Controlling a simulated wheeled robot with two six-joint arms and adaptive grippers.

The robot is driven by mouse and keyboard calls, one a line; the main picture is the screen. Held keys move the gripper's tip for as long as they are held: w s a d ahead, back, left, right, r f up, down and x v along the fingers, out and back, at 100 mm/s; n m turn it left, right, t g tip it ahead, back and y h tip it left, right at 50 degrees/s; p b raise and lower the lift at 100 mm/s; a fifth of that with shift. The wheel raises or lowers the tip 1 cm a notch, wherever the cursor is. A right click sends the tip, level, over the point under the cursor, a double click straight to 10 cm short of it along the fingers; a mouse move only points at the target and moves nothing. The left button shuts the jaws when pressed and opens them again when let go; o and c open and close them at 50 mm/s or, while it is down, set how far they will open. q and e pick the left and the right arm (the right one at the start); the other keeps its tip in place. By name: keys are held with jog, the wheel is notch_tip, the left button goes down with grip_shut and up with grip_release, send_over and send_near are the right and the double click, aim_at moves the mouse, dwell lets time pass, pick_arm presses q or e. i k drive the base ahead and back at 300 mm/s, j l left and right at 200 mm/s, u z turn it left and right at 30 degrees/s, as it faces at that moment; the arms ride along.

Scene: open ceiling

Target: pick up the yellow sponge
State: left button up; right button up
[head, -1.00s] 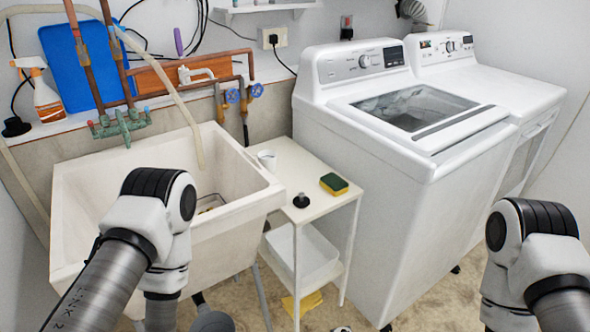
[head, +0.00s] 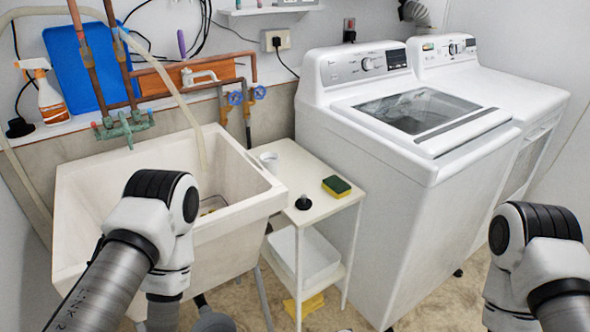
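A yellow sponge with a dark green top (head: 337,187) lies on the top shelf of a small white side table (head: 318,207), near its right edge. The table stands between the sink and the washing machine. My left arm comes in at the lower left in front of the sink, and my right arm is at the lower right in front of the washer. Neither gripper shows in the head view; both are below the frame. Nothing touches the sponge.
A white cup (head: 269,161) and a black stopper-like object (head: 303,202) share the tabletop. The deep utility sink (head: 235,221) borders it on the left, the washing machine (head: 391,200) on the right. A yellow cloth (head: 304,306) lies on the floor below.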

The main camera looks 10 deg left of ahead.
aim_at(334, 186)
jog(key=i+j+z, duration=0.15)
jog(key=z, duration=0.35)
jog(key=i+j+z, duration=0.2)
jog(key=z, duration=0.25)
jog(key=i+j+z, duration=0.1)
jog(key=j+z, duration=0.2)
jog(key=z, duration=0.2)
